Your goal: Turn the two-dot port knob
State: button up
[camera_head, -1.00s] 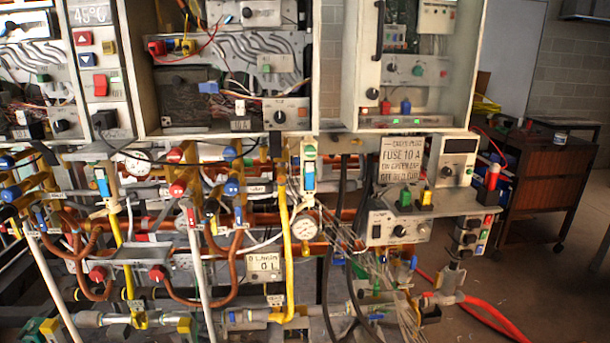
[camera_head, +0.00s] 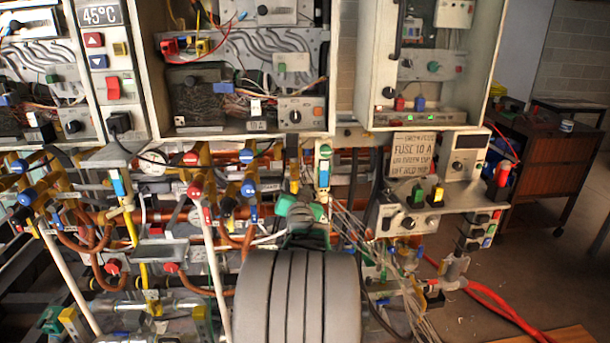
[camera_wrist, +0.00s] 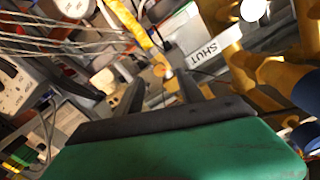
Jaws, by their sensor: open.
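I cannot pick out a knob marked with two dots; such marks are too small to read. A yellow pipe (camera_wrist: 130,20) and a label reading SHUT (camera_wrist: 203,52) lie beyond.
Copper pipes (camera_head: 90,245) and red and blue valve handles crowd the left. Thin loose wires (camera_head: 350,225) hang close to the right of my gripper. Open cabinets (camera_head: 425,118) stand above. A brown cart (camera_head: 550,175) is at the right, with open floor in front.

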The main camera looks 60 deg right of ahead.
aim_at(296, 175)
jog(key=x, duration=0.2)
jog(key=p+x, duration=0.1)
jog(key=x, duration=0.5)
jog(key=shift+s+d+r+p, duration=0.15)
jog(key=shift+d+r+p, duration=0.05)
jog(key=shift+r+p, duration=0.15)
jog(key=shift+c, duration=0.4)
jog(key=shift+f, duration=0.1)
grip_shut()
